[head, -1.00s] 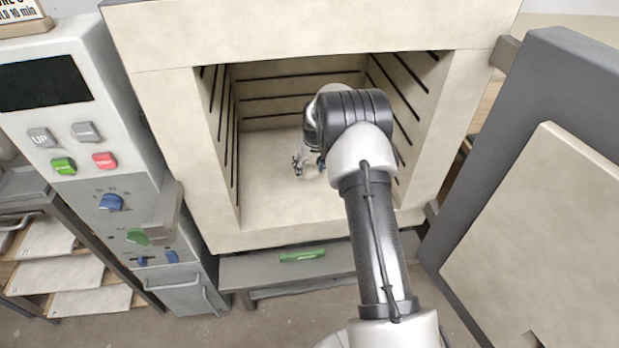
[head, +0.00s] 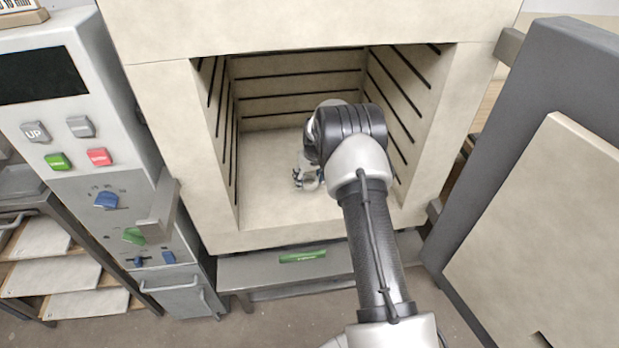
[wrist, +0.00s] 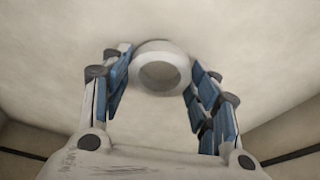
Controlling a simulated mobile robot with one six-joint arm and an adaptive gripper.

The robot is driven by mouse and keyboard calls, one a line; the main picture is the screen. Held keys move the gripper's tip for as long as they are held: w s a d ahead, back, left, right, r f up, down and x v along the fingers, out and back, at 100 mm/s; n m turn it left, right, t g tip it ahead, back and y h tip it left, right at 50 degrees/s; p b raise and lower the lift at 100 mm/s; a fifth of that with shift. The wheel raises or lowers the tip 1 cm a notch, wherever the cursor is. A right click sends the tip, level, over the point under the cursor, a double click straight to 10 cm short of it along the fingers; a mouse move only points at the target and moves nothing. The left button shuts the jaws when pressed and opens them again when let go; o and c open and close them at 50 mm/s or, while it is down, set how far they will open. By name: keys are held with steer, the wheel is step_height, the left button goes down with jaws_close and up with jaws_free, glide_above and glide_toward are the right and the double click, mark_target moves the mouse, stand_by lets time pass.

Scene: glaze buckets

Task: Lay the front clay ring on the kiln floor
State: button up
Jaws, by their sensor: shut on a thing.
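The clay ring (wrist: 161,48) is pale and round, with a dark hole facing the wrist camera. It sits between the blue-padded fingers of my gripper (wrist: 158,65), which is shut on it. In the head view my gripper (head: 307,182) is inside the open kiln, low over the pale kiln floor (head: 262,205). The ring cannot be made out clearly there. The pale floor surface also fills the wrist view behind the ring (wrist: 245,45). Whether the ring touches the floor cannot be told.
The kiln walls carry dark heating rods (head: 300,97) at the back and both sides. The kiln door (head: 540,220) stands open on the right. A control panel (head: 75,150) is on the left. The floor left of my gripper is clear.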

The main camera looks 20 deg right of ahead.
steer(key=o, duration=1.1)
steer(key=shift+f, duration=0.1)
steer(key=shift+c, duration=0.2)
steer(key=p+v, duration=0.4)
steer(key=v, duration=0.9)
steer(key=shift+w, duration=0.1)
